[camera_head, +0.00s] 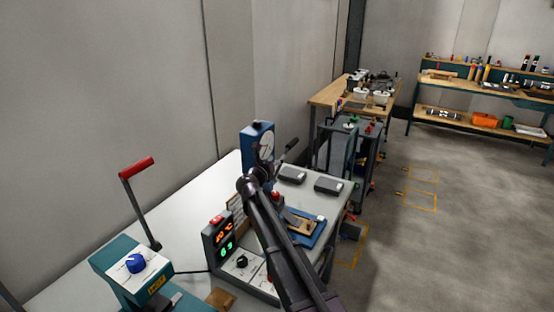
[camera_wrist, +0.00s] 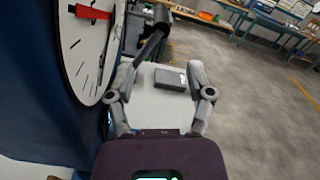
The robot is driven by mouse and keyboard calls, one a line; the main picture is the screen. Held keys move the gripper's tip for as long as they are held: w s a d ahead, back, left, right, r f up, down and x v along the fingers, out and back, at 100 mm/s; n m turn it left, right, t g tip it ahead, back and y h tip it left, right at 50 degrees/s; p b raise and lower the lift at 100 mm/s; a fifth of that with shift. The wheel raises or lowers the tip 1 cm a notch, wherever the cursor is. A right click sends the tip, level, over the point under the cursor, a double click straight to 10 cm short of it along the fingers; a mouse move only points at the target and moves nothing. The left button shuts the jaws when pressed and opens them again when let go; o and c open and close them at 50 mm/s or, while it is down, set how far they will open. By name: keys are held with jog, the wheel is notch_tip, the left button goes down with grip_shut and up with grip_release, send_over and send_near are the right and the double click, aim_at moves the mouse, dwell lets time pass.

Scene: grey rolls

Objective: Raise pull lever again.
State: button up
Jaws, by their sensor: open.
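A blue press (camera_head: 250,150) with a round white dial stands on the table. A dark lever (camera_head: 289,149) sticks out from its right side and slants upward. In the wrist view the dark lever (camera_wrist: 154,37) shows ahead of my left finger, with a thick dark end at the top. My gripper (camera_wrist: 163,75) is open, and nothing shows between its fingers. Whether the left finger touches the lever I cannot tell. Another lever with a red handle (camera_head: 136,168) stands up from a teal machine (camera_head: 130,268) at the left.
The dial (camera_wrist: 90,45) is close on my gripper's left. Two grey boxes (camera_head: 292,174) (camera_head: 328,185) lie on the white table (camera_head: 190,240). Open floor lies to the right.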

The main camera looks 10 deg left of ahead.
jog(key=shift+d, duration=0.25)
jog(key=c, duration=0.7)
jog(key=s+d+f+m+g+h, duration=0.1)
jog(key=d+f+m, duration=0.1)
jog(key=d, duration=0.3)
jog(key=s+d+f+m+g, duration=0.2)
jog(key=d+m, duration=0.3)
jog(key=d, duration=0.1)
jog(key=s+d+f+m+g+h, duration=0.1)
jog(key=d+m+g, duration=0.1)
jog(key=d, duration=0.3)
jog(key=shift+s+d+f+m+h, duration=0.2)
jog(key=shift+s+f+m+h, duration=0.15)
jog(key=shift+m, duration=0.35)
grip_shut()
jog(key=s+d+f+m+g+y, duration=0.2)
jog(key=s+d+f+m+g, duration=0.35)
jog(key=s+d+m, duration=0.35)
jog(key=s+d+f+m+g+y, duration=0.2)
jog(key=s+d+f+m+g, duration=0.3)
jog(key=s+d+m, duration=0.45)
jog(key=s+d+f+m+g+y, duration=0.1)
jog(key=s+f+m+y, duration=0.1)
jog(key=s+m+y, duration=0.2)
jog(key=s+m, duration=0.3)
jog(key=s, duration=0.4)
jog(key=shift+f+g, duration=0.2)
jog(key=shift+g, duration=0.15)
jog(key=shift+w, duration=0.1)
